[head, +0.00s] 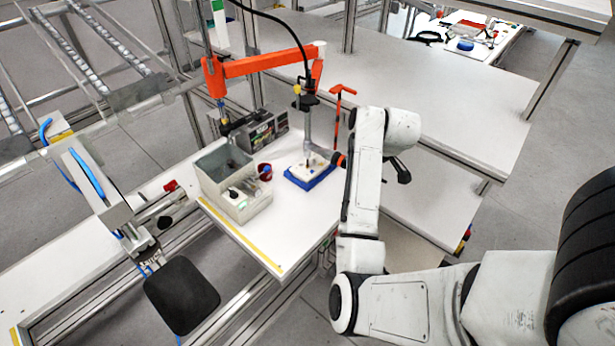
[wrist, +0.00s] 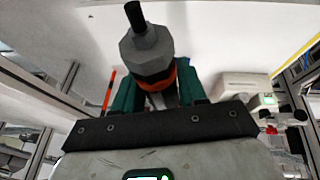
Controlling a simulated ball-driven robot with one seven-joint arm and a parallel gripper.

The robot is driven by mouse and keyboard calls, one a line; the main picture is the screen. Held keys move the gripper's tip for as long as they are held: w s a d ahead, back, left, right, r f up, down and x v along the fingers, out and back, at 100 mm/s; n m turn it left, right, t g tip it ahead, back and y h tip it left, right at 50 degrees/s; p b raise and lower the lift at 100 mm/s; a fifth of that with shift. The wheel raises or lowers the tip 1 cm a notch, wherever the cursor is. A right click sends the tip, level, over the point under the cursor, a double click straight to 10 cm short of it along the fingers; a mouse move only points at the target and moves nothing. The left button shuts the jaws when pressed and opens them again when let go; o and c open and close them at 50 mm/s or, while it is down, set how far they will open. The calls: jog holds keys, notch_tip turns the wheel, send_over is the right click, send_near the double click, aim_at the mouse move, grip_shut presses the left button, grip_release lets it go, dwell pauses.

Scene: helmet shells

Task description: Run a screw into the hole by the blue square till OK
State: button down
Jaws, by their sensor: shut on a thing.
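The screwdriver (head: 308,128) hangs upright from an orange jointed arm (head: 262,62), with a black cable at its top. Its lower end is over a white part (head: 309,171) lying on a blue base (head: 300,183) on the table. My gripper (head: 343,160) reaches in from the right, beside the screwdriver's lower body. It is shut on a grey tool body with an orange ring, which shows between the green fingers in the wrist view (wrist: 150,60). This seems to be the screwdriver. The bit tip, the screw, the hole and the blue square cannot be made out.
A grey bin (head: 222,176) with compartments stands left of the part, with a dark red cup (head: 265,171) beside it. A dark controller box (head: 262,130) stands behind. A red T-shaped handle (head: 341,92) rises behind my gripper.

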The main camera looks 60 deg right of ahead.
jog(key=shift+f, duration=0.45)
jog(key=shift+f+b, duration=0.4)
jog(key=shift+f, duration=1.05)
dwell(1.1)
jog(key=shift+f+p, duration=0.25)
jog(key=shift+p, duration=0.15)
dwell(1.4)
jog(key=shift+s+r, duration=0.1)
jog(key=shift+r, duration=0.05)
notch_tip(320, 180, up, 3)
jog(key=p, duration=0.3)
jog(key=shift+r+p, duration=0.2)
jog(key=shift+p, duration=0.2)
jog(key=shift+r, duration=1.25)
